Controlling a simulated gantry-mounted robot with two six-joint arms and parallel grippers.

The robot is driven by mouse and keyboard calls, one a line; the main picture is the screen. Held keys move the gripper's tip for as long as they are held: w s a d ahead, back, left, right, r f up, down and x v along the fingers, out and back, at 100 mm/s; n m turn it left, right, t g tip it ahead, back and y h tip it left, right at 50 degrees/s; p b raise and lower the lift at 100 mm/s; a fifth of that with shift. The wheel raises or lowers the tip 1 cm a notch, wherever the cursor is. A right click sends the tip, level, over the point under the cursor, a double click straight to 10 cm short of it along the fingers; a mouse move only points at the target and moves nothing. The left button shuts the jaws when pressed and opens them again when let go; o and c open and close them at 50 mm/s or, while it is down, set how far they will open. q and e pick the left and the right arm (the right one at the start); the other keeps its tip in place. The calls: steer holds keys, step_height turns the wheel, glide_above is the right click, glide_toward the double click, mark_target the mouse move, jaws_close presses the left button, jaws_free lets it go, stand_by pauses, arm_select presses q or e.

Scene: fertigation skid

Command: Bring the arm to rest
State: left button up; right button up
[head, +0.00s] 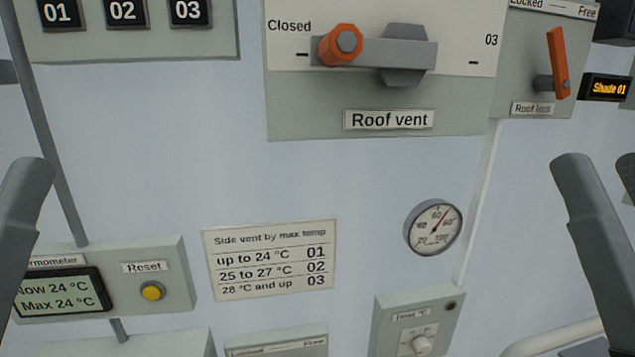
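The roof vent lever (385,52) lies level, its orange knob at "Closed". The orange roof lock handle (558,62) stands nearly upright. A thermometer (55,295) reads 24 °C, beside a yellow reset button (152,291). A dial gauge (433,227) and heat knob (421,345) sit right.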

step_height(320, 180, up, 30)
steer(key=p, duration=2.7)
